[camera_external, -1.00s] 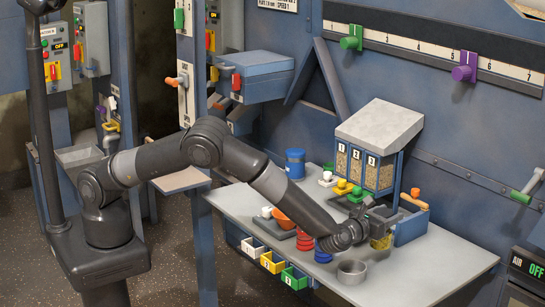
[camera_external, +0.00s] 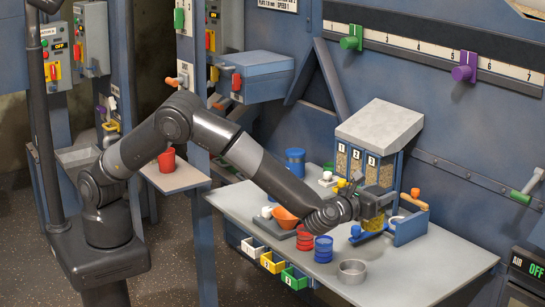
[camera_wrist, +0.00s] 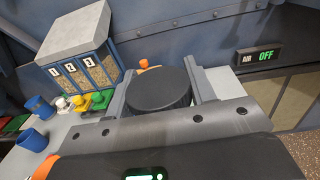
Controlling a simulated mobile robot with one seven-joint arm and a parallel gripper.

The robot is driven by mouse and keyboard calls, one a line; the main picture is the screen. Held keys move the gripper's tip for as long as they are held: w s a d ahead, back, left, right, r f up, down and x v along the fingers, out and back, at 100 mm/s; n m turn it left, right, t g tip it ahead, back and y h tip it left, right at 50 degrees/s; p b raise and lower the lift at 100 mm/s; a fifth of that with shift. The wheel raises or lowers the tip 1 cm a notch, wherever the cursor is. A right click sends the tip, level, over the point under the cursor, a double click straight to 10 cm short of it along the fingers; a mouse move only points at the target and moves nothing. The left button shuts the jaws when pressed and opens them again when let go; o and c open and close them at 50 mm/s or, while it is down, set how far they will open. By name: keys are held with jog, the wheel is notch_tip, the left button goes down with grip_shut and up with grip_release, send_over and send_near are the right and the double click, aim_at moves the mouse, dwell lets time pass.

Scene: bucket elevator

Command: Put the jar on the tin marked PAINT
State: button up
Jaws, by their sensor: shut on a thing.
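My gripper (camera_external: 368,210) is shut on a jar (camera_external: 377,202) with yellow contents, held above the right part of the grey table. In the wrist view, the jar's black round lid (camera_wrist: 160,88) sits between the two fingers, and the lid hides the jar's body. No PAINT marking can be read on any tin. Possible tins are a blue can (camera_external: 294,163) at the back of the table, a red ribbed tin (camera_external: 305,237), a blue ribbed tin (camera_external: 323,249), and an open grey metal tin (camera_external: 352,271) near the front. I cannot tell which is PAINT.
The table's front right is clear.

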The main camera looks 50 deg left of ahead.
notch_tip(320, 180, up, 18)
jog(key=w+a+n+g+y, duration=0.1)
jog(key=w+a+n+y, duration=0.15)
jog(key=w+a, duration=0.55)
jog(key=w+a+n+g+y, duration=0.1)
jog(key=w+a+y, duration=0.2)
jog(key=a, duration=0.9)
jog(key=w+a+n+g+y, duration=0.1)
jog(key=w+a+n+y, duration=0.15)
jog(key=w+a, duration=0.55)
jog(key=a+n+g+y, duration=0.4)
jog(key=a+y, duration=0.2)
jog(key=a, duration=2.2)
notch_tip(320, 180, down, 11)
jog(key=shift+w+a+f, duration=0.85)
jog(key=shift+a+f, duration=0.8)
jog(key=shift+f, duration=0.25)
jog(key=shift+w+a+f, duration=0.85)
jog(key=shift+a+f, duration=0.85)
jog(key=shift+f, duration=0.25)
jog(key=shift+w+a+f, duration=0.85)
jog(key=shift+a+f, duration=0.8)
jog(key=shift+f, duration=0.25)
jog(key=shift+f, duration=0.1)
